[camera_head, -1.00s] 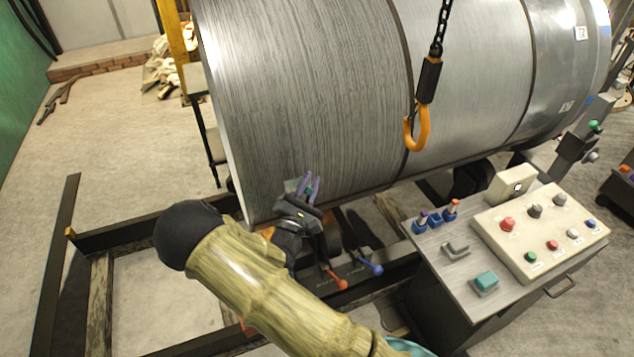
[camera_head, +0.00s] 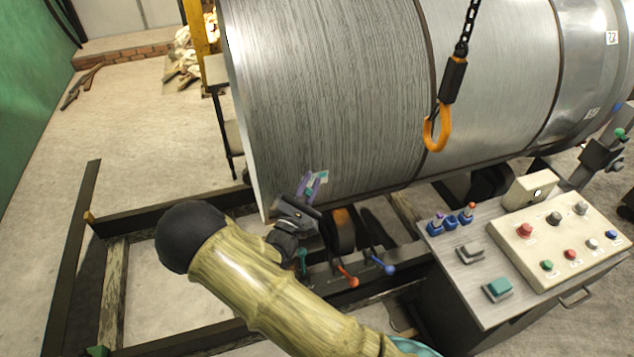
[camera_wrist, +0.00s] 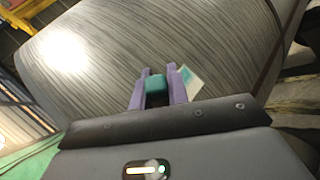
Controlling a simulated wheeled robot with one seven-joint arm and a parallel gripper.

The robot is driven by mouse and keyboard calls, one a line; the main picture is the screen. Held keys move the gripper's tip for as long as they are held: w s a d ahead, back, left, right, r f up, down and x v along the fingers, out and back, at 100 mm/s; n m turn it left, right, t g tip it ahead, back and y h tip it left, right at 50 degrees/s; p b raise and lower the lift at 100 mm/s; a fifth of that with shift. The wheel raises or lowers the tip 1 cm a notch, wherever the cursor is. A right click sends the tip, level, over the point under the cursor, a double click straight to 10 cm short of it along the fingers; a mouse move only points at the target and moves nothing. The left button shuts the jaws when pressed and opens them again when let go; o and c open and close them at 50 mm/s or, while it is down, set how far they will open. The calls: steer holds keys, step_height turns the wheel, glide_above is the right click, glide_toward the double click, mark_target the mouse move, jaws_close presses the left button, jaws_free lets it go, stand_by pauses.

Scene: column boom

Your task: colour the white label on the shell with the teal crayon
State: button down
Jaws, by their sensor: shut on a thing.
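The shell (camera_head: 330,90) is a large brushed-metal cylinder lying across the head view; it also fills the upper wrist view (camera_wrist: 110,60). My gripper (camera_head: 311,186) has purple fingers at the shell's lower left. In the wrist view my gripper (camera_wrist: 158,82) is shut on the teal crayon (camera_wrist: 155,86), a short block between the fingers. The label (camera_wrist: 190,82) lies on the shell just right of the fingers, pale with a teal patch. It also shows small in the head view (camera_head: 322,177), partly behind the fingers. Whether the crayon tip touches the shell is hidden.
An orange hook (camera_head: 437,130) hangs on a chain before the shell. A control panel (camera_head: 560,240) with buttons and a bench with blue holders (camera_head: 450,222) stand at right. Levers (camera_head: 347,277) rise below my gripper. A dark frame (camera_head: 150,230) lies left.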

steer(key=shift+a, duration=0.15)
steer(key=shift+r+p, duration=0.45)
steer(key=shift+r, duration=0.1)
steer(key=shift+w+d, duration=0.2)
steer(key=shift+d, duration=0.5)
steer(key=shift+w+d, duration=0.25)
steer(key=shift+d, duration=0.45)
steer(key=shift+w+d, duration=0.2)
steer(key=shift+d, duration=0.5)
steer(key=shift+d, duration=0.1)
steer(key=shift+w+d, duration=0.3)
steer(key=shift+d, duration=0.7)
steer(key=shift+w+d, duration=0.25)
steer(key=shift+d, duration=0.75)
steer(key=shift+a, duration=0.15)
